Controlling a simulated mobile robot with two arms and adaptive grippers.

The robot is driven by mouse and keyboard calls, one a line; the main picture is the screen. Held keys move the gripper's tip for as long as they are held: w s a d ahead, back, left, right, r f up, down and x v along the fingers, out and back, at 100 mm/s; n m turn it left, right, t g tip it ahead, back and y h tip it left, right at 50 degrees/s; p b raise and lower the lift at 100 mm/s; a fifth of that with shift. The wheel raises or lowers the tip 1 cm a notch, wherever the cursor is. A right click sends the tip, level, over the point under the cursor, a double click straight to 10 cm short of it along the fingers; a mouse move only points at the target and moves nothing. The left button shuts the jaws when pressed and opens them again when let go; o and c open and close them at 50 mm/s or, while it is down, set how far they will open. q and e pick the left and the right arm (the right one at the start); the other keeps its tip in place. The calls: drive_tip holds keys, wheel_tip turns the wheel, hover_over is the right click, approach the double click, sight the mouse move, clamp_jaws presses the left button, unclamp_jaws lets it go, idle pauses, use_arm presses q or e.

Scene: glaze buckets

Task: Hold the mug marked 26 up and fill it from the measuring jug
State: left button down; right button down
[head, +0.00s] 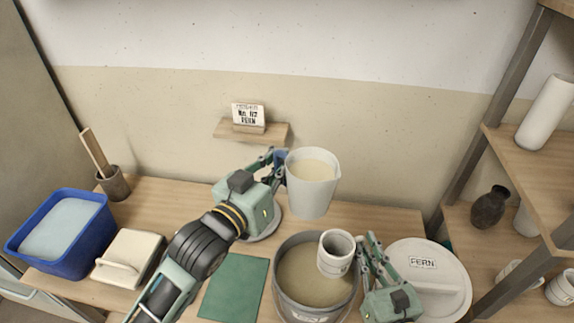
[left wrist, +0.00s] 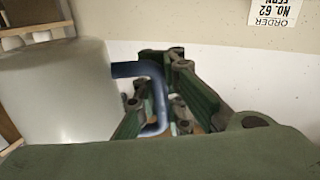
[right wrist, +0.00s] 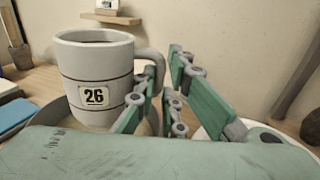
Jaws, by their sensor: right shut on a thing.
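The white mug (head: 336,255) is upright above the glaze bucket (head: 281,256); its 26 label shows in the right wrist view (right wrist: 95,96). My right gripper (head: 362,254) is shut on the mug's handle. The pale measuring jug (head: 312,190), with cream glaze inside, is upright and raised, behind and left of the mug and apart from it. My left gripper (head: 277,166) is shut on its blue handle, which also shows between the fingers in the left wrist view (left wrist: 158,95). I cannot tell whether the mug holds any liquid.
A white lid (head: 430,285) marked FERN lies right of the bucket. A green mat (head: 233,288), a cream lidded dish (head: 128,258) and a blue tub (head: 62,235) are at the left. An order card (head: 248,116) stands on the wall shelf. Shelving (head: 525,165) bounds the right.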

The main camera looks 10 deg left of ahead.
use_arm(q)
drive_tip(key=shift+w+a+m+t, duration=0.15)
drive_tip(key=shift+a+m, duration=0.1)
drive_tip(key=shift+m, duration=0.45)
drive_tip(key=shift+w+a+m+t, duration=0.1)
drive_tip(key=shift+a+m+t, duration=0.1)
drive_tip(key=shift+m, duration=0.5)
drive_tip(key=shift+f+m, duration=0.2)
drive_tip(key=shift+m, duration=0.2)
